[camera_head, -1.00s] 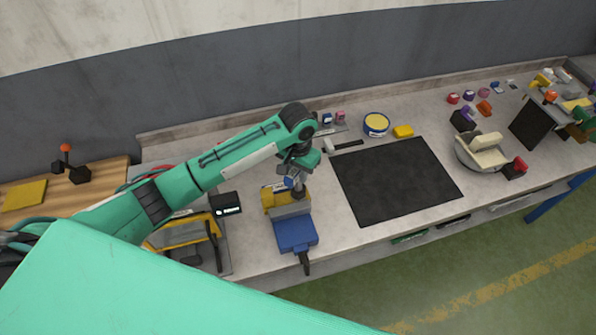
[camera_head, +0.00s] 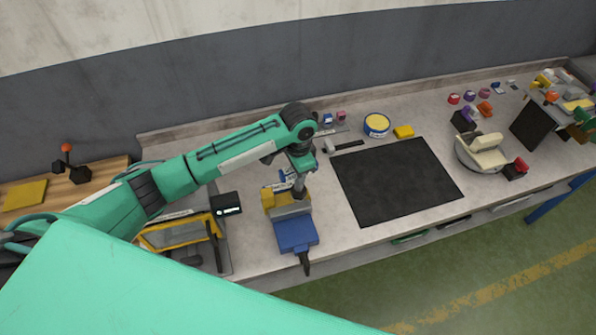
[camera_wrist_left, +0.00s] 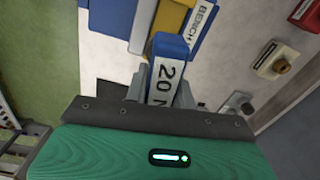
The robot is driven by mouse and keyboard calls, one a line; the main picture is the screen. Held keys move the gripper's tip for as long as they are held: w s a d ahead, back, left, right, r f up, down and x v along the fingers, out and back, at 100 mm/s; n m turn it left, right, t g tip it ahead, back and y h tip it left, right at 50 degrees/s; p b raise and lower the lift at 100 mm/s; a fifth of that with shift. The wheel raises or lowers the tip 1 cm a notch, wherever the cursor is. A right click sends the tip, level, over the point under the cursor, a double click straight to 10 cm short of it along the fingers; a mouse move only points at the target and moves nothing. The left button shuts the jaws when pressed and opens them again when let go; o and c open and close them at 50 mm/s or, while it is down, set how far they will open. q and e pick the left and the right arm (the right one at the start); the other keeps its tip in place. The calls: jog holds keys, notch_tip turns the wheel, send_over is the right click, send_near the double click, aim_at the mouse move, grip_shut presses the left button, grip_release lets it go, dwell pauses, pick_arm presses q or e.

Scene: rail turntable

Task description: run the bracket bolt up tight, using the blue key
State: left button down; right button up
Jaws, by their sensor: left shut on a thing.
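My left gripper (camera_head: 299,188) points down over the blue and yellow vise (camera_head: 297,235) near the bench's front. In the left wrist view its fingers (camera_wrist_left: 163,85) are shut on the blue key (camera_wrist_left: 172,48), whose label begins with "20". The yellow part of the vise (camera_wrist_left: 172,14) lies just beyond the key in the wrist view. I cannot make out the bracket bolt or whether the key sits on it. My right gripper is not in view.
A black mat (camera_head: 397,182) lies right of the vise. A small dark box with a lit display (camera_head: 226,204) and a yellow-framed unit (camera_head: 178,235) stand to the left. A yellow-topped round tin (camera_head: 376,124) and a yellow block (camera_head: 403,132) are behind the mat.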

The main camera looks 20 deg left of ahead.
pick_arm(q)
jog(key=shift+m, duration=0.3)
jog(key=m, duration=0.3)
jog(key=shift+m, duration=0.9)
jog(key=shift+w+m, duration=0.1)
jog(key=shift+m, duration=0.5)
jog(key=shift+m, duration=0.7)
